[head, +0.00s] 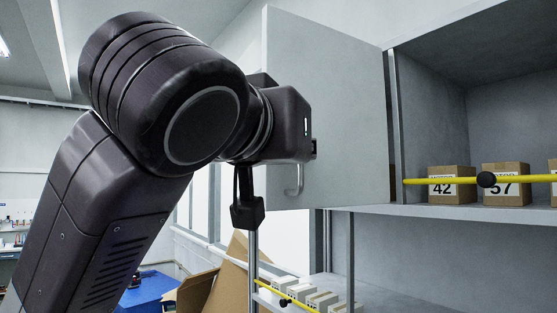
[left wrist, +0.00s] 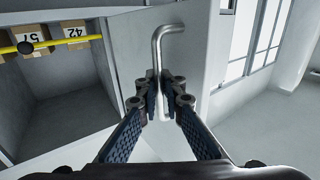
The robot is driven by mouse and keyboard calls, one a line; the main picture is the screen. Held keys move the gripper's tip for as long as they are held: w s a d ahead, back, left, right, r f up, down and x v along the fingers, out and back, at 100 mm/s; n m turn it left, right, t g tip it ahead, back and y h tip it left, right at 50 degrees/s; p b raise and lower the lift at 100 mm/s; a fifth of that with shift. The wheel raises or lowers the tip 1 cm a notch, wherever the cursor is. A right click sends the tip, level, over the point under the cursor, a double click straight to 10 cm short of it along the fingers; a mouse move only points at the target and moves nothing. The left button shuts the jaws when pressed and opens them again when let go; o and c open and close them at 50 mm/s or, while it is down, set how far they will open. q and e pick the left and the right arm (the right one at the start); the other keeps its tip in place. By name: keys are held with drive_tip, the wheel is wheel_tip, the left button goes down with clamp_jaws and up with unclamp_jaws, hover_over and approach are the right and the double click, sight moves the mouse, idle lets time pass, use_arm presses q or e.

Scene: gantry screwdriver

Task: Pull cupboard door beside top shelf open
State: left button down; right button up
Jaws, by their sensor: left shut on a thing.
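The grey cupboard door (head: 335,100) stands left of the top shelf, at an angle to the shelf front, with its handle side swung out towards me. Its bent metal handle (head: 297,181) is low on the door's left part. In the left wrist view, which is turned over, the handle (left wrist: 165,45) runs down between the fingers. My left gripper (left wrist: 166,95) is shut on the handle. In the head view my left wrist hides the fingers and part of the door. My right gripper is in neither view.
The top shelf (head: 470,210) holds small cardboard boxes (head: 452,190) behind a yellow bar (head: 455,181) with a black knob. White boxes (head: 318,299) sit on a lower shelf. Brown cardboard (head: 232,278) stands below the door. Open floor (left wrist: 265,125) shows beside the door.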

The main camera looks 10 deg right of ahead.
use_arm(q)
drive_tip(key=shift+n+t+y, duration=0.5)
drive_tip(key=shift+n+y, duration=0.2)
drive_tip(key=shift+y, duration=0.2)
drive_tip(key=s+d, duration=0.1)
drive_tip(key=s, duration=0.1)
drive_tip(key=s+d+b, duration=0.1)
drive_tip(key=s+d, duration=0.1)
drive_tip(key=shift+s, duration=0.2)
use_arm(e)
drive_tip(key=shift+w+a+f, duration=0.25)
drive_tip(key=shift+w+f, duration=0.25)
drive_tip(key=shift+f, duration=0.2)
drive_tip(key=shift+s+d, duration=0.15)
use_arm(q)
drive_tip(key=c, duration=2.4)
unclamp_jaws()
drive_tip(key=shift+s+a, duration=0.1)
drive_tip(key=shift+a, duration=0.05)
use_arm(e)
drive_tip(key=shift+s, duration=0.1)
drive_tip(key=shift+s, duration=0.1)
use_arm(q)
drive_tip(key=v, duration=0.7)
drive_tip(key=shift+s, duration=0.25)
